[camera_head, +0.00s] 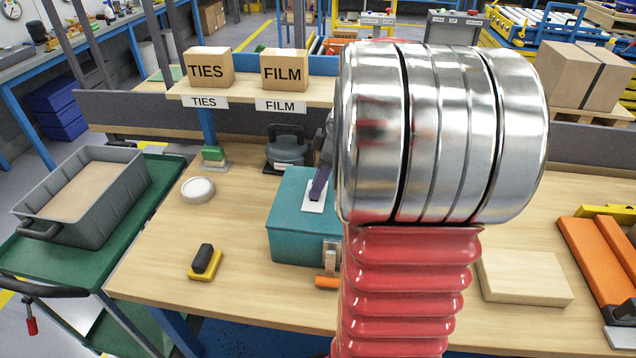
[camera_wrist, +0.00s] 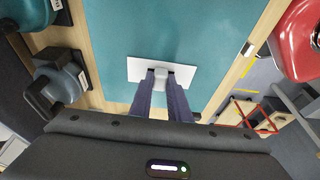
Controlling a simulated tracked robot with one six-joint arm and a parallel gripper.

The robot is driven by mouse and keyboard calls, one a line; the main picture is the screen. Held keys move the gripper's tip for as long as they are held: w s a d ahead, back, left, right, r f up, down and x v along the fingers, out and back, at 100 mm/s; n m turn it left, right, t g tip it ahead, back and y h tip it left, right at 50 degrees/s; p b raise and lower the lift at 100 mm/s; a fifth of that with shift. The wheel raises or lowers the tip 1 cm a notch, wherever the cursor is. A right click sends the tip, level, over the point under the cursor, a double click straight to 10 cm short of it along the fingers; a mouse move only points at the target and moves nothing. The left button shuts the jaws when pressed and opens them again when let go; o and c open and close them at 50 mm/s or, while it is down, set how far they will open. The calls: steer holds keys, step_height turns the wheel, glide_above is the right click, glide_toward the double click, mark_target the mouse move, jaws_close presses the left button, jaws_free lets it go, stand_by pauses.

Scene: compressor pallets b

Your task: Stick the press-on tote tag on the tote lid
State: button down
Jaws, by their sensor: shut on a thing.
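The teal tote (camera_head: 290,245) stands on the workbench, partly hidden behind my arm in the head view. Its lid (camera_wrist: 145,25) fills the middle of the wrist view. My gripper (camera_head: 319,188) is over the lid, its two dark fingers pointing down. In the wrist view my gripper (camera_wrist: 161,76) is shut on the small grey grip block of the white tote tag (camera_wrist: 183,73). The tag (camera_head: 313,206) lies flat against or just above the lid; I cannot tell whether it touches.
A dark grey handled object (camera_head: 286,152) stands behind the tote. A green-handled block (camera_head: 213,157), a white round disc (camera_head: 197,190) and a yellow-based brush (camera_head: 205,262) are left of it. A wooden board (camera_head: 522,278) lies right. A shelf bearing TIES and FILM boxes (camera_head: 285,70) is behind.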

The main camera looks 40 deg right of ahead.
steer(key=c, duration=1.6)
jaws_free()
steer(key=v, duration=1.3)
steer(key=shift+s+d+r, duration=0.15)
steer(key=shift+s+r, duration=0.05)
steer(key=shift+r, duration=0.05)
